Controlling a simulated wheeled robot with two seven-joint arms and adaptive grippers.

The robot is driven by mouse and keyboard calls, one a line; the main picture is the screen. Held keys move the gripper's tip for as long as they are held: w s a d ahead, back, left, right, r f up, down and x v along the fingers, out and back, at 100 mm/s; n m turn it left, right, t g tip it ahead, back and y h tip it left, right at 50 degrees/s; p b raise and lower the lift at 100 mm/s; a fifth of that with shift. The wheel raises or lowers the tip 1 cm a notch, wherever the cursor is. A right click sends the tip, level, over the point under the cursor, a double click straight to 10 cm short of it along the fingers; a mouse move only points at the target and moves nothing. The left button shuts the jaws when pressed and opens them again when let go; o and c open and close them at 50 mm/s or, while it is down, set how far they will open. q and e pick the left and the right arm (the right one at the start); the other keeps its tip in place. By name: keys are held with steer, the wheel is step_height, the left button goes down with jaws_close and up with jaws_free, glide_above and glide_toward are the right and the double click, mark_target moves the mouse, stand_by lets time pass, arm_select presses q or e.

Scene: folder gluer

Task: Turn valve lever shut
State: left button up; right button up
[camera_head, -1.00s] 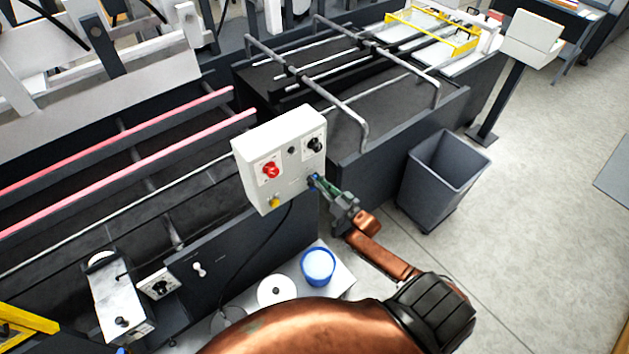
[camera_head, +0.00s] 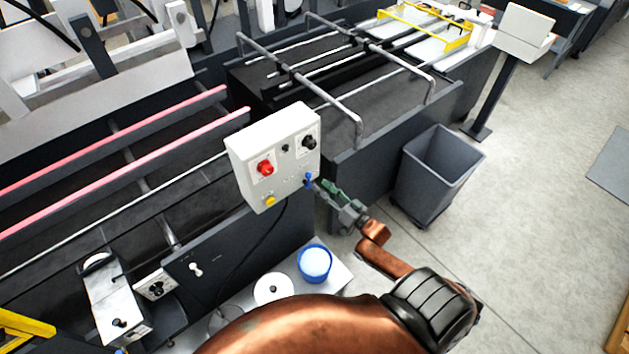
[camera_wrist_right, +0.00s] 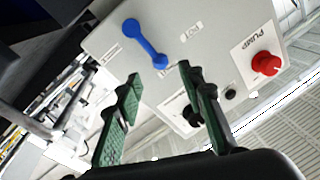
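The blue valve lever (camera_head: 308,180) is on the front of the white control box (camera_head: 262,150), near its lower right. In the right wrist view the lever (camera_wrist_right: 146,42) lies slanted on the grey-white panel (camera_wrist_right: 200,30), beyond the fingertips. My right gripper (camera_head: 322,185) is just right of the lever in the head view. In the wrist view its green-padded fingers (camera_wrist_right: 158,72) are spread apart with nothing between them, and a gap shows between them and the lever. My left gripper is not in view.
The box also carries a red knob (camera_head: 265,168), a black knob (camera_head: 309,142) and a yellow button (camera_head: 270,199). A grey bin (camera_head: 432,180) stands right of my right arm. A blue-rimmed bucket (camera_head: 315,263) is below the box. Metal rails (camera_head: 340,105) rise behind it.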

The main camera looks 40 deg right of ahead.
steer(key=s, duration=0.5)
steer(key=shift+s+d+f, duration=0.3)
steer(key=s+f+n+g+h+b, duration=0.1)
steer(key=s+f+g+b, duration=0.4)
steer(key=f, duration=1.3)
steer(key=s+f+g+h, duration=0.25)
steer(key=s+f, duration=0.45)
steer(key=f, duration=1.1)
steer(key=s+a+f+n+g+b, duration=0.1)
steer(key=s+a+f+g, duration=0.2)
steer(key=s+a+f, duration=0.2)
steer(key=s+a+f+n+g+y+b, duration=0.1)
steer(key=s+a+f+g, duration=0.3)
steer(key=s+f, duration=0.8)
steer(key=s+a+f+n+g+b, duration=0.1)
steer(key=s+a+f+g+b, duration=0.2)
steer(key=s+a+f, duration=0.3)
steer(key=s+f, duration=0.3)
steer(key=s, duration=0.4)
steer(key=shift+s+n, duration=0.4)
steer(key=shift+f+g, duration=0.1)
steer(key=shift+g, duration=0.15)
